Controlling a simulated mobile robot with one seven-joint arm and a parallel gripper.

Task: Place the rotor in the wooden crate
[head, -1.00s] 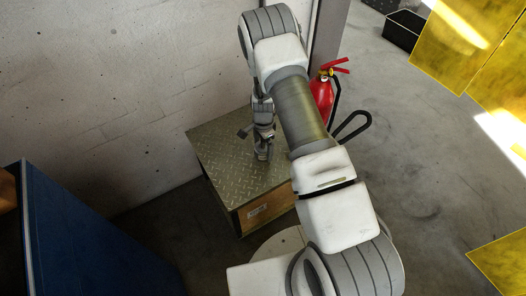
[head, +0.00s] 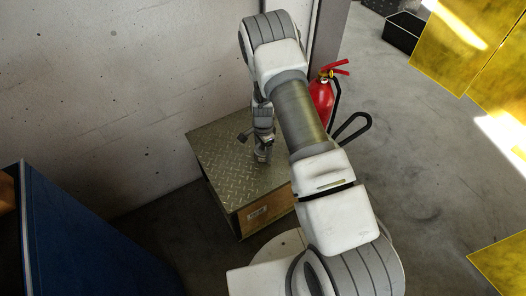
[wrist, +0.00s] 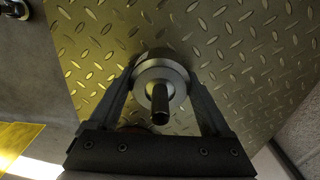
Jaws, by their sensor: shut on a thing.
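My gripper (head: 263,156) is over the diamond-plate top of a wooden-sided box (head: 222,156). In the wrist view, my gripper (wrist: 161,92) is shut on the rotor (wrist: 150,72), a round grey metal body with a dark shaft stub pointing toward the camera. One finger lies on each side of it. The plate fills the background behind the rotor; I cannot tell whether the rotor touches it. In the head view the rotor is too small to make out. A brown, wood-coloured thing (head: 6,192) is cut off at the left edge; I cannot tell whether it is the crate.
A red fire extinguisher (head: 322,97) stands behind my arm, right of the box. A blue cabinet (head: 85,245) stands at the lower left. A pale wall (head: 110,90) is close behind the box. Yellow translucent panels (head: 455,45) hang at the right. Open floor (head: 435,150) lies right of my arm.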

